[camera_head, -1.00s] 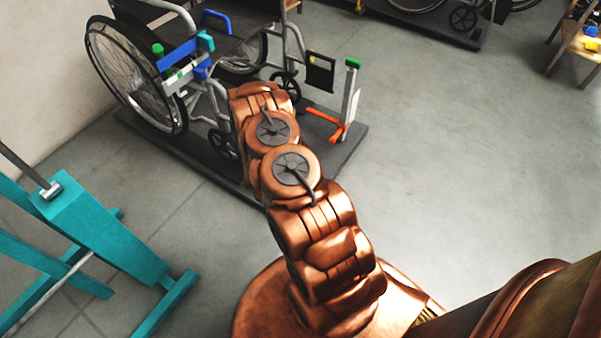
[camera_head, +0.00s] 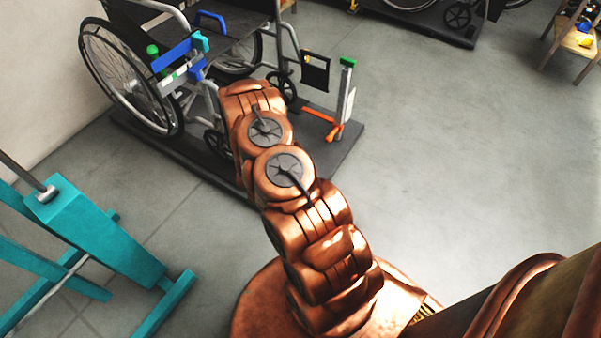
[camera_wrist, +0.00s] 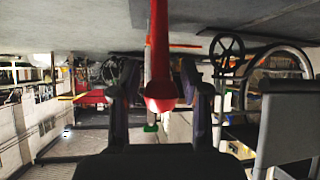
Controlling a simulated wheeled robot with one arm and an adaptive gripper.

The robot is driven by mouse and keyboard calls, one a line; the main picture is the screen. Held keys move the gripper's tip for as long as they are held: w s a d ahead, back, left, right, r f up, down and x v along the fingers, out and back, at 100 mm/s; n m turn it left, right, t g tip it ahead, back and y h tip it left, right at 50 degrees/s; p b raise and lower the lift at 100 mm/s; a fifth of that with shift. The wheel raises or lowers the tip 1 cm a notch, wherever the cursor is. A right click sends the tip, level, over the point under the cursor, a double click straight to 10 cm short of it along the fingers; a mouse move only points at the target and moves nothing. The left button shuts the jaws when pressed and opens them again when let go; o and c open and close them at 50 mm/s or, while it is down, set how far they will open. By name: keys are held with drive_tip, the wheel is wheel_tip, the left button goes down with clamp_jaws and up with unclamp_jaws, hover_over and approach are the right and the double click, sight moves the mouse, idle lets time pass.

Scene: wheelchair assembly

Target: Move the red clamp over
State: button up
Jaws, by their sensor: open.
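In the wrist view, a long red part (camera_wrist: 159,60), which looks like the red clamp, hangs from the top edge to a rounded end near the middle. My gripper (camera_wrist: 159,95) is open, with one dark finger on each side of that red end. Gaps show between it and the fingers. I cannot tell how deep it lies between them. In the head view my arm hides the gripper. An orange-red piece (camera_head: 322,117) lies there on the dark platform beside a grey post with a green top (camera_head: 347,62); I cannot tell whether it is the same part.
A wheelchair (camera_head: 130,80) with blue and green fittings stands on a dark platform (camera_head: 345,148). A teal frame (camera_head: 90,225) stands at left. A wooden stand (camera_head: 575,45) is at upper right. The floor (camera_head: 450,130) at right is clear.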

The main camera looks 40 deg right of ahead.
drive_tip(key=v, duration=1)
drive_tip(key=shift+r, duration=0.1)
